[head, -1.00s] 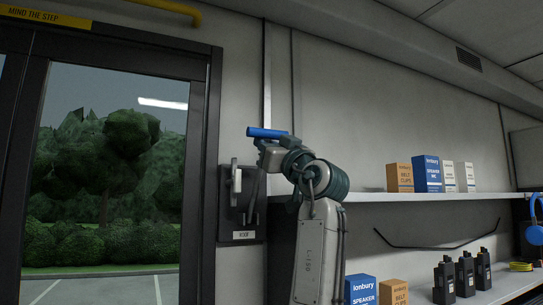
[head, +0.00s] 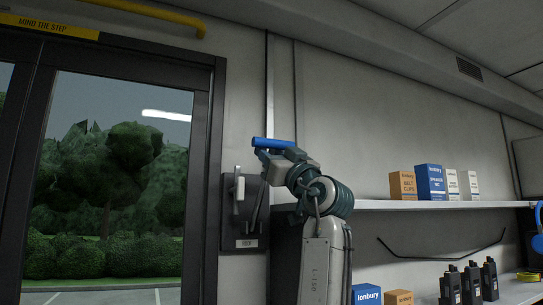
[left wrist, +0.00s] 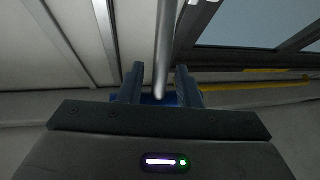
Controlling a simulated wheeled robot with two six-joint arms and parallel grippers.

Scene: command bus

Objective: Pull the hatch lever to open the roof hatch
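The hatch lever is a grey rod that rises from a dark wall plate (head: 234,229) beside the door and ends in a blue cross grip (head: 273,143). My left gripper (head: 263,154) is at the top of the lever, touching or very near the blue grip. In the left wrist view, the grey rod (left wrist: 162,50) runs down between the two fingers of my gripper (left wrist: 159,76), with a gap on each side. The blue grip (left wrist: 153,99) lies across behind the fingers, partly hidden by them. My right gripper is not in view.
A pale upright piece (head: 238,187) stands on the plate, left of the lever. A glazed door (head: 123,180) is further left. To the right, a white shelf (head: 440,205) holds small boxes, with several black radios (head: 471,285) below. The wall above is clear.

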